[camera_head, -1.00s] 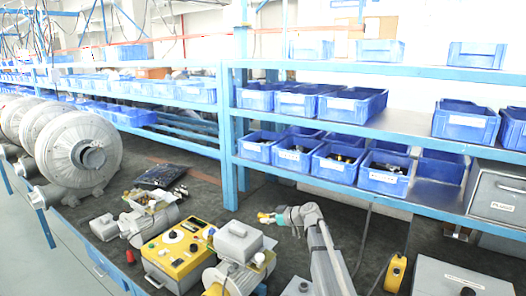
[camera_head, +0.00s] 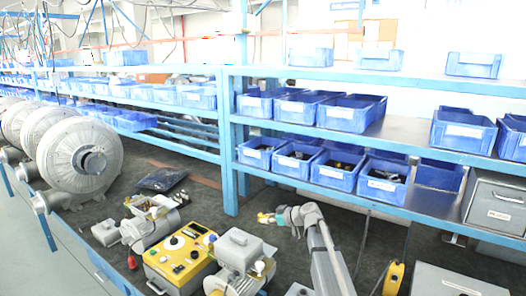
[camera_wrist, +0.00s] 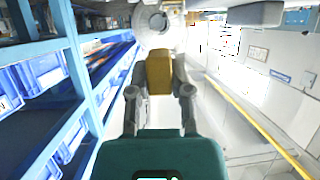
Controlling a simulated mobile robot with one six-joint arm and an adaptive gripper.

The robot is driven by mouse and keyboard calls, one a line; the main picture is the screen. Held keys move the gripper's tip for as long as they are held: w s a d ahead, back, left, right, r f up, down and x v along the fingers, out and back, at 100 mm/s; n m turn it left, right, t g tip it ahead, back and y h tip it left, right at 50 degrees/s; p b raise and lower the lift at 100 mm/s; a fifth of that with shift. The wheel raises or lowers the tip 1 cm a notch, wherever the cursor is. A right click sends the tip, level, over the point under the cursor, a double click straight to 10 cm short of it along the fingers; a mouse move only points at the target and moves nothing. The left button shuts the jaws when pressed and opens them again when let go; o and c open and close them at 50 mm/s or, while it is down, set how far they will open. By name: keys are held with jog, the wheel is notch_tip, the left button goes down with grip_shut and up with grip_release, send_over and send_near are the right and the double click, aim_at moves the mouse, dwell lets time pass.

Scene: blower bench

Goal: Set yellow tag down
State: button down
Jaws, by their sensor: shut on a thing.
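The yellow tag (camera_wrist: 159,72) is held upright between the two grey fingers of my gripper (camera_wrist: 159,80) in the wrist view. My gripper is shut on it. In the head view, my gripper (camera_head: 270,217) is small and reaches left over the dark bench, with a bit of yellow at its tip. I cannot tell the tag's exact height above the bench, and its writing, if any, does not show.
A yellow control box (camera_head: 182,256) and a grey motor (camera_head: 239,247) stand left of my gripper. A large grey blower (camera_head: 80,158) is farther left. Blue shelving (camera_head: 229,150) with blue bins (camera_head: 336,170) rises behind. Dark bench surface (camera_head: 225,222) shows bare near my gripper.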

aim_at(267, 216)
jog(key=shift+r+p, duration=1.3)
jog(key=shift+r, duration=0.4)
notch_tip(267, 216, down, 7)
jog(key=b, duration=0.7)
jog(key=shift+f, duration=0.1)
dwell(1.4)
dwell(0.4)
dwell(2.2)
dwell(0.7)
